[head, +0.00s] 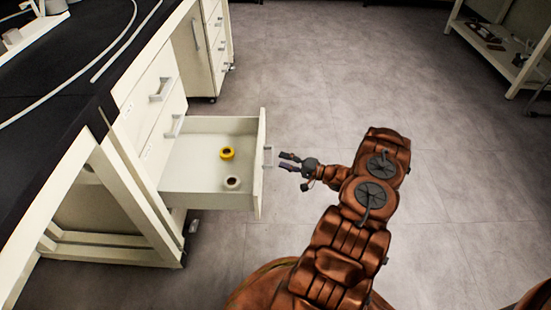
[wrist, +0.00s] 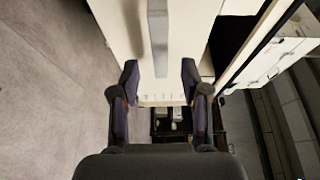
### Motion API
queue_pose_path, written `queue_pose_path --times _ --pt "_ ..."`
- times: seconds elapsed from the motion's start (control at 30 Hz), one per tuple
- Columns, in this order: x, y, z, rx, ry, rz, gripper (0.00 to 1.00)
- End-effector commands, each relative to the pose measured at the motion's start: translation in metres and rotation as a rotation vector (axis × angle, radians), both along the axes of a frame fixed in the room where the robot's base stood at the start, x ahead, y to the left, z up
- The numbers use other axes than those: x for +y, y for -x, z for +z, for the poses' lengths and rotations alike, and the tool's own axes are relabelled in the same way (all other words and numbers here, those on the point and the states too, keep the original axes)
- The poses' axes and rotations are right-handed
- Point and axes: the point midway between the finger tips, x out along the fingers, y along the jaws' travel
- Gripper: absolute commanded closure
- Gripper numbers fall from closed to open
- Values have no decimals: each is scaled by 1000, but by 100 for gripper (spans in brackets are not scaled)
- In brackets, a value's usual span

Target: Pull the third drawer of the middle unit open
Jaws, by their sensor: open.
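The drawer (head: 195,185) stands pulled out from the white middle unit (head: 150,80), below two closed drawer fronts with handles. Its front panel (head: 262,185) faces right and carries a grey bar handle (head: 268,155). My gripper (head: 287,162) is open and empty, just right of the handle. In the wrist view my gripper (wrist: 160,82) has its fingers apart, with the handle (wrist: 158,40) ahead, centred between them; I see no contact.
A low shelf (head: 500,45) with small items is at the far right. The grey floor (head: 450,150) beside my arm is clear.

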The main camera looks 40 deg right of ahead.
Motion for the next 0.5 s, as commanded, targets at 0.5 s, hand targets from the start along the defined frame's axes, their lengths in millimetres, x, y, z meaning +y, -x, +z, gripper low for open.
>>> queue_pose_path --times 0.5 --pt "-29 58 0 -1 0 0 54"
